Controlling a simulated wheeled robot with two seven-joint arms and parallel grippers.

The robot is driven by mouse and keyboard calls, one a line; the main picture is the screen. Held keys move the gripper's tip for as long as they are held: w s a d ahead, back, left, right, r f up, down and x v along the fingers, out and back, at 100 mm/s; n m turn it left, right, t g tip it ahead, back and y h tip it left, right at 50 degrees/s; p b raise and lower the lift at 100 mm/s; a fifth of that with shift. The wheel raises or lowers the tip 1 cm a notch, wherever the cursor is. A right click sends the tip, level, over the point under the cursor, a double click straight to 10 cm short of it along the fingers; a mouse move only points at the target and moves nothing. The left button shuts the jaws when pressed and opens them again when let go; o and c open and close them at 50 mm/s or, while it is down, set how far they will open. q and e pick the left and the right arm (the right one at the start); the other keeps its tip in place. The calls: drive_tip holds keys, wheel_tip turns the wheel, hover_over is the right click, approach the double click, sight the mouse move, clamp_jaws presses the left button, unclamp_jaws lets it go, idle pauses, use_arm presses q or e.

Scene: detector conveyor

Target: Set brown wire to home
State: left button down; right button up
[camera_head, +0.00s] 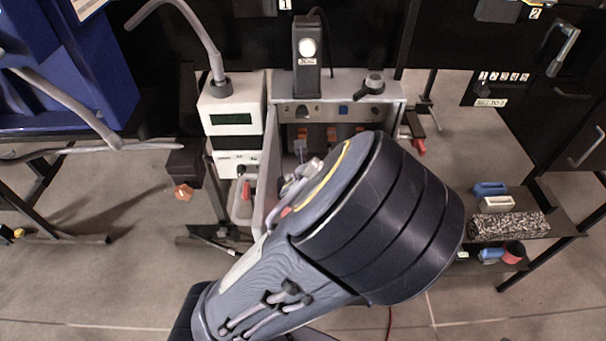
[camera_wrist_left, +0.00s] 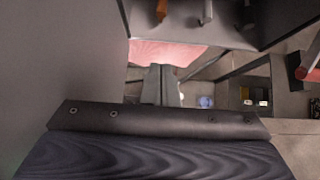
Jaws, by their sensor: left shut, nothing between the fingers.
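I cannot pick out a brown wire with certainty. A grey open-fronted box (camera_head: 385,99) stands at the centre of the head view, with several orange and dark parts inside it, too small to identify. An orange-brown piece (camera_wrist_left: 162,10) shows at the top of the left wrist view, with a grey lever-like part (camera_wrist_left: 207,12) to its right. My left gripper (camera_wrist_left: 161,84) is shut and empty in the left wrist view, below and apart from these parts. In the head view my large arm link covers the lower part of the box and hides the gripper.
White instrument boxes (camera_head: 232,117) stand left of the grey box. A dark lamp unit (camera_head: 307,60) stands behind it. A shelf on the right holds a blue piece (camera_head: 490,188), a white piece (camera_head: 497,204) and a speckled block (camera_head: 510,225). Open floor lies at lower left.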

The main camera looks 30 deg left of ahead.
use_arm(q)
drive_tip(key=w+r+b+x, duration=0.1)
drive_tip(key=x, duration=0.5)
drive_tip(key=a+r+b+x, duration=0.1)
drive_tip(key=x, duration=0.6)
drive_tip(key=shift+w+b, duration=0.35)
drive_tip(key=shift+w, duration=0.15)
drive_tip(key=shift+f, duration=0.1)
drive_tip(key=w, duration=0.1)
drive_tip(key=w+a, duration=0.1)
drive_tip(key=shift+w+a, duration=0.3)
drive_tip(key=shift+a, duration=0.05)
drive_tip(key=shift+w+a, duration=0.1)
drive_tip(key=shift+w, duration=0.1)
